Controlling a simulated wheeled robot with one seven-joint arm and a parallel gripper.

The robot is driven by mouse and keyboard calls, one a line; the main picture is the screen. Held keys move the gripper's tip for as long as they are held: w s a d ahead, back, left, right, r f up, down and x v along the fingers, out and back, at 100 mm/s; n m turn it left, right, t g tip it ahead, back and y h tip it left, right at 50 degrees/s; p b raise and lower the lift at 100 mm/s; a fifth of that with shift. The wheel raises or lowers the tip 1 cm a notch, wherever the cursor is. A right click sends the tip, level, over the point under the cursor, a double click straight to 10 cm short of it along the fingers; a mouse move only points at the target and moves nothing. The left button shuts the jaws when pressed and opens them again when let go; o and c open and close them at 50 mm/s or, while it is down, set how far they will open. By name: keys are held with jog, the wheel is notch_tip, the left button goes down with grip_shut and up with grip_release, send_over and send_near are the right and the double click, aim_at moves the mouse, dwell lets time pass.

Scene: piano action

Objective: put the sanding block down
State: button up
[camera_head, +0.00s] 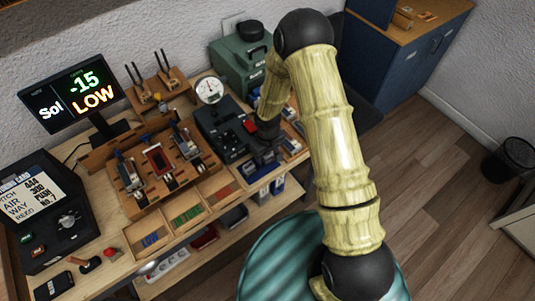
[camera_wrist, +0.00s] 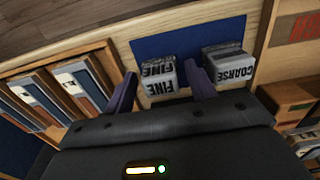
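The sanding block marked FINE (camera_wrist: 161,82) sits on a blue pad on the wooden bench, in the wrist view. My gripper (camera_wrist: 160,72) has its two purple fingers on either side of this block. A narrow gap shows between each fingertip and the block, so the gripper looks open. A second block marked COARSE (camera_wrist: 229,65) stands on the same blue pad (camera_wrist: 190,38), just right of the right finger. In the head view my gripper (camera_head: 266,155) is low over the bench's front right part, and the arm and gripper hide the blocks there.
A wooden rack (camera_wrist: 62,92) with white and blue packets stands left of my gripper. A wooden box (camera_wrist: 289,100) is close on the right. In the head view a dark device (camera_head: 220,130), a dial gauge (camera_head: 209,90) and a green case (camera_head: 238,62) crowd the bench.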

jog(key=shift+r, duration=0.1)
notch_tip(320, 180, up, 12)
jog(key=b, duration=0.2)
dwell(0.5)
dwell(0.5)
jog(key=s+d+r+m+t, duration=0.2)
jog(key=s+d+r+m, duration=0.4)
jog(key=s+d+r, duration=0.6)
jog(key=shift+s+d+r+m+t, duration=0.2)
jog(key=shift+d+r+m+t, duration=0.15)
jog(key=shift+d, duration=0.35)
jog(key=shift+s, duration=0.1)
dwell(0.3)
